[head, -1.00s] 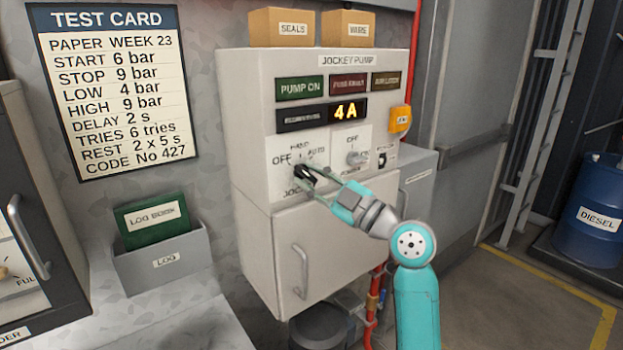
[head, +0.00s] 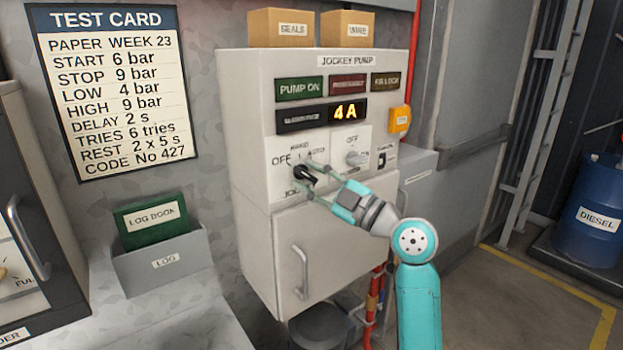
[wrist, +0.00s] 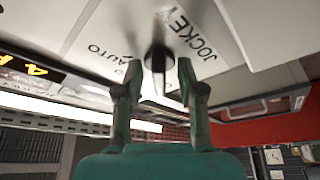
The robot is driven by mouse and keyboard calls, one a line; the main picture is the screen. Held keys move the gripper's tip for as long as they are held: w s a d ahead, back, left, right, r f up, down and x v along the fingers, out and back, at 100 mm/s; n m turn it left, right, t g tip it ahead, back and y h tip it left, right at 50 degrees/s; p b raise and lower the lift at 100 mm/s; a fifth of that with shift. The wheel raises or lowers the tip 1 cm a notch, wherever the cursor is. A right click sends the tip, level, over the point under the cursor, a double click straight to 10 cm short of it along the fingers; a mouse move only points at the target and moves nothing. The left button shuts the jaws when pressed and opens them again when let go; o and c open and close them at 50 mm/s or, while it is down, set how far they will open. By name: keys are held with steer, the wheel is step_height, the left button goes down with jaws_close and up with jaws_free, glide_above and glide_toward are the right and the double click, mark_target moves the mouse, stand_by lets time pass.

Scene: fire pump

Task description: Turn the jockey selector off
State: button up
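The jockey selector (head: 304,172) is a black knob on the lower left of the white jockey pump panel (head: 258,110). OFF is marked to its left, HAND above and AUTO to its right. The knob seems to lean up and left, towards OFF. My gripper (head: 315,184) is in front of it with its fingers spread, one above and one below the knob. In the wrist view the dark knob (wrist: 157,55) stands between the open fingertips (wrist: 157,75), with gaps on both sides. The knob's far end and base are partly hidden.
A second selector (head: 356,158) is just right of my gripper. The PUMP ON lamp (head: 300,88) looks dark green, and the display (head: 348,111) reads 4 A. A cabinet door handle (head: 301,272) sticks out below. A log tray (head: 165,260) stands to the left.

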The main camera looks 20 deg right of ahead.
steer(key=v, duration=1.2)
stand_by(0.3)
steer(key=s+a+f+m+h, duration=0.1)
steer(key=s+f+m+h, duration=0.2)
steer(key=f, duration=0.5)
steer(key=s+a+f+m+t+h, duration=0.1)
steer(key=s+f+m+h, duration=0.15)
steer(key=f+m, duration=0.45)
steer(key=s+a+f+m+h, duration=0.1)
steer(key=s+f+m+h, duration=0.2)
steer(key=f, duration=0.7)
steer(key=s+a+f+m+g+h, duration=0.2)
steer(key=s+f+m+h, duration=0.2)
steer(key=s+f, duration=0.7)
steer(key=s+a+r+g, duration=0.1)
steer(key=s+a, duration=0.1)
steer(key=s, duration=2.3)
steer(key=shift+a+r+m, duration=0.2)
steer(key=shift+r+m, duration=0.05)
steer(key=shift+m, duration=0.05)
